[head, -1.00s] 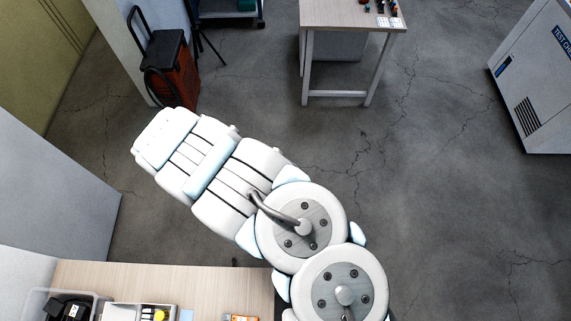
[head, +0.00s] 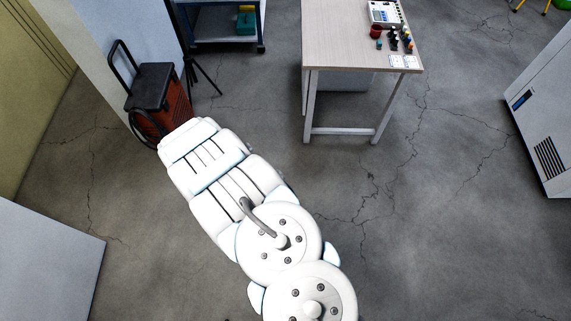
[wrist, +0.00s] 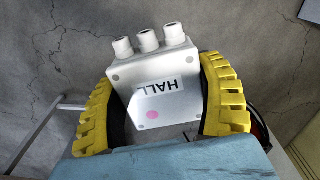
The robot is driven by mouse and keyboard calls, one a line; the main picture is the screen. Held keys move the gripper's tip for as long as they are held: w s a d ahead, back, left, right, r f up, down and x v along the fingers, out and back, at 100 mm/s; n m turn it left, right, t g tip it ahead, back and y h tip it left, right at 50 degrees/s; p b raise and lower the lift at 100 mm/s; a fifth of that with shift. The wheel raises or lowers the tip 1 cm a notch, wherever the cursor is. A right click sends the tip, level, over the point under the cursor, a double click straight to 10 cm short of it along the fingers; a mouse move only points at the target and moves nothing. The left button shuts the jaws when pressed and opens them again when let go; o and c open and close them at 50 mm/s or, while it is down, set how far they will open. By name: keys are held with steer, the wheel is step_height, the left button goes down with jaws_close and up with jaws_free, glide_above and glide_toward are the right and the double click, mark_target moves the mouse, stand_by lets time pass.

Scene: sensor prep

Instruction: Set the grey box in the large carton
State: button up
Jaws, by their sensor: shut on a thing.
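A light grey box (wrist: 157,76) with a "HALL" label, a pink dot and several cable glands on one end shows in the wrist view. My gripper (wrist: 160,90) has its yellow padded fingers on both sides of the box and is shut on it. The box is held above the cracked concrete floor. In the head view my white arm reaches up and left over the floor; my gripper and the box are hidden there. No large carton is in either view.
A wooden-topped table (head: 345,40) with small parts stands at the top. A red and black wheeled case (head: 158,95) and a blue shelf cart (head: 225,38) are at upper left. A grey cabinet (head: 540,110) is at right. The floor between is clear.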

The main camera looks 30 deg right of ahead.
steer(key=s+d+f+m+b, duration=0.2)
steer(key=d+f+m+b, duration=0.25)
steer(key=f, duration=0.65)
steer(key=s+d+f+m+b, duration=0.25)
steer(key=d+f+b, duration=0.2)
steer(key=f, duration=0.65)
steer(key=s+d+f+m+b, duration=0.2)
steer(key=s+d+f+b, duration=0.15)
steer(key=f, duration=0.35)
steer(key=s+d+f+m+b, duration=0.2)
steer(key=s+f, duration=0.2)
steer(key=f, duration=0.2)
steer(key=s+d+f+m+b, duration=0.2)
steer(key=s+d+f+b, duration=0.15)
steer(key=f, duration=0.35)
steer(key=s+d+f+m+b, duration=0.1)
steer(key=s+f+m+b, duration=0.5)
steer(key=s+f, duration=1.25)
steer(key=s+a+f+m+b, duration=0.1)
steer(key=s+a+f+b, duration=0.1)
steer(key=s, duration=0.8)
steer(key=s+a+f+m+b, duration=0.1)
steer(key=s+a+f+b, duration=0.2)
steer(key=s+f, duration=0.4)
steer(key=shift+s+m+b, duration=0.4)
steer(key=shift+s+b, duration=0.5)
steer(key=shift+s, duration=1.25)
steer(key=shift+f, duration=0.1)
step_height(320, 180, down, 18)
steer(key=b, duration=1.8)
